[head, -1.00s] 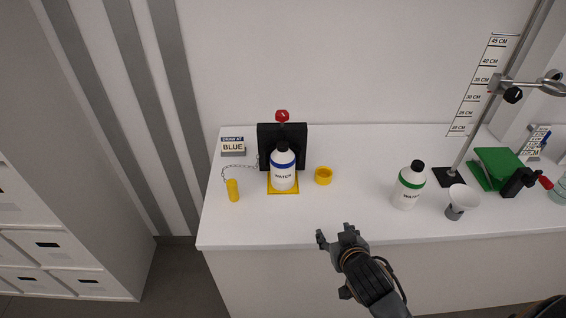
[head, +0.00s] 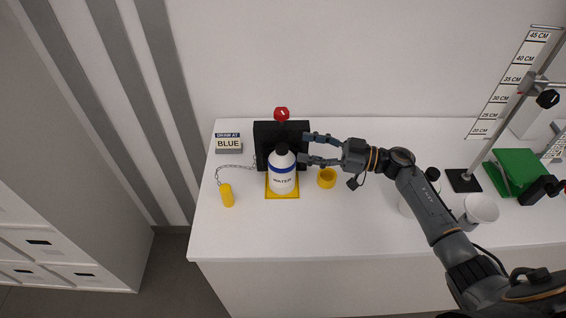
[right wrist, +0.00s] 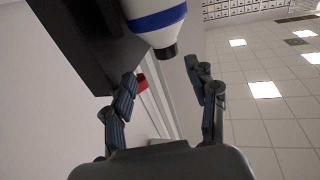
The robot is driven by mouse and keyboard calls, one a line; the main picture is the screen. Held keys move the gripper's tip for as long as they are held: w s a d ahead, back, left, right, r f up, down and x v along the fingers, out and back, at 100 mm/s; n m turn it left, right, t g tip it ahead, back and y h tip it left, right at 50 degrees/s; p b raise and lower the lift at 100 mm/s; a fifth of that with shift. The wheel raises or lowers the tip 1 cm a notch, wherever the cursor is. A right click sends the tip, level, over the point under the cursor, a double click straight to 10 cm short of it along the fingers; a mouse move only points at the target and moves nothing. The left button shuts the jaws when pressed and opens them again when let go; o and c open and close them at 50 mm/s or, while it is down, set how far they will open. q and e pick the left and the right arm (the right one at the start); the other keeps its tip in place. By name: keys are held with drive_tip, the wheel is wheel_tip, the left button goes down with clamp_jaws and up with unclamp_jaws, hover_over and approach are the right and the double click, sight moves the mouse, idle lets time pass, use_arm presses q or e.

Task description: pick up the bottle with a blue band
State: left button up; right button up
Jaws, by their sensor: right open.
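The white bottle with a blue band (head: 282,176) stands upright on a yellow base plate (head: 282,195) in front of a black block (head: 264,138). Its cap is black and its label reads WATER. My right gripper (head: 306,149) is open just to the right of the bottle's neck, fingers pointing left toward it. In the right wrist view the blue-banded bottle (right wrist: 158,14) and its dark cap show beyond the open fingers (right wrist: 166,88), with nothing held between them. My left gripper is not in view.
A yellow ring-shaped cup (head: 327,178) stands below my right gripper. A yellow cylinder (head: 227,195) on a chain and a BLUE sign (head: 228,143) are at left. My right arm partly hides another bottle (head: 433,174) and a white funnel (head: 481,208). The front left table is clear.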

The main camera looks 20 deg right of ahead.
sight(282, 146)
drive_tip(key=shift+g, duration=0.5)
drive_tip(key=x, duration=0.2)
drive_tip(key=b+x, duration=0.1)
drive_tip(key=x, duration=0.1)
drive_tip(key=b+x, duration=0.1)
drive_tip(key=x, duration=0.1)
drive_tip(key=shift+s+a+f, duration=0.15)
drive_tip(key=shift+s+a, duration=0.1)
drive_tip(key=shift+a, duration=0.25)
drive_tip(key=shift+w+a, duration=0.15)
drive_tip(key=shift+a, duration=0.1)
clamp_jaws()
